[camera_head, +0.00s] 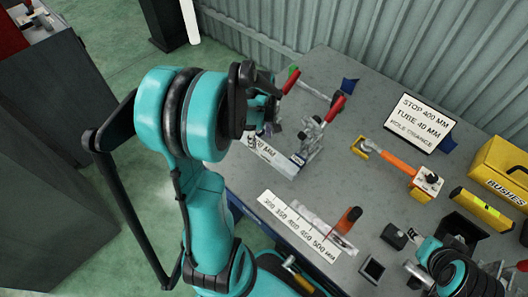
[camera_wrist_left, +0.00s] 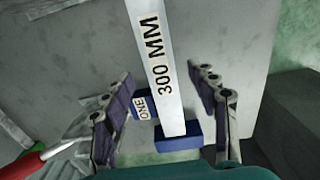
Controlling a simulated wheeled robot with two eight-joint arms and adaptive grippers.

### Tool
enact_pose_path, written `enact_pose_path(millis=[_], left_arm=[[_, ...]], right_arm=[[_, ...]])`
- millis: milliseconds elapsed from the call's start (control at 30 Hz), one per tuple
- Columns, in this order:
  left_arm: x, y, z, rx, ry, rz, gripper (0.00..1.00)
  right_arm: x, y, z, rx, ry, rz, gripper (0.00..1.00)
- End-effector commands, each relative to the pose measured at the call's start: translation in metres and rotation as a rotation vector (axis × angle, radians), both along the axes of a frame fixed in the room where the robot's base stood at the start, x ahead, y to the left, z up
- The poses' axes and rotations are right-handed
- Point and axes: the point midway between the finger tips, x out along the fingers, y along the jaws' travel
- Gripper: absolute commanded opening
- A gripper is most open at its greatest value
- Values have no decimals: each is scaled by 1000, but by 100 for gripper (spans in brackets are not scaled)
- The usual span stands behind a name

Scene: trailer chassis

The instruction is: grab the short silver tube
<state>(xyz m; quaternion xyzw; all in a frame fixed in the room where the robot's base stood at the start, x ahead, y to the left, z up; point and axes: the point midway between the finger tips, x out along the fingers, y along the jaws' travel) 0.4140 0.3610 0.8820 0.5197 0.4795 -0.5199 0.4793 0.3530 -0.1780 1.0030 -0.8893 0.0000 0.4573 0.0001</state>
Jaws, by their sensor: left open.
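A silver bar labelled 300 MM (camera_wrist_left: 158,60) runs down the middle of the left wrist view, its near end on a blue block (camera_wrist_left: 178,138). It looks like the short silver tube. A second blue block (camera_wrist_left: 143,105) carries a label reading ONE. My left gripper (camera_wrist_left: 162,80) is open, with one finger on each side of the bar and apart from it. In the head view my left gripper (camera_head: 265,108) is above the table's left part, over the far end of a labelled silver bar (camera_head: 278,158). My right gripper (camera_head: 418,272) is at lower right, its jaws unclear.
Red-handled clamps (camera_head: 312,130) stand close to the left gripper.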

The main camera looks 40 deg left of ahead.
Motion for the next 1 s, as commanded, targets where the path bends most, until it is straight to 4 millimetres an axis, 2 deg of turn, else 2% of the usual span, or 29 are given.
enact_pose_path(millis=[33, 133, 400, 600, 633, 1000], left_arm=[[0, -1, -14, 0, 0, 0, 59], [0, -1, -28, 0, 0, -1, 59], [0, -1, -30, 0, 0, -1, 59], [0, -1, -30, 0, 0, -1, 6], [0, -1, -30, 0, 0, -1, 0], [0, -1, -26, 0, -1, -1, 0]], right_arm=[[0, 0, -10, 0, 0, 0, 45], [0, 0, -16, 0, 0, 0, 45], [0, 0, -16, 0, 0, 0, 45], [0, 0, -16, 0, 0, 0, 45], [0, 0, -16, 0, 0, 0, 45], [0, 0, -14, 0, 0, 0, 45]])
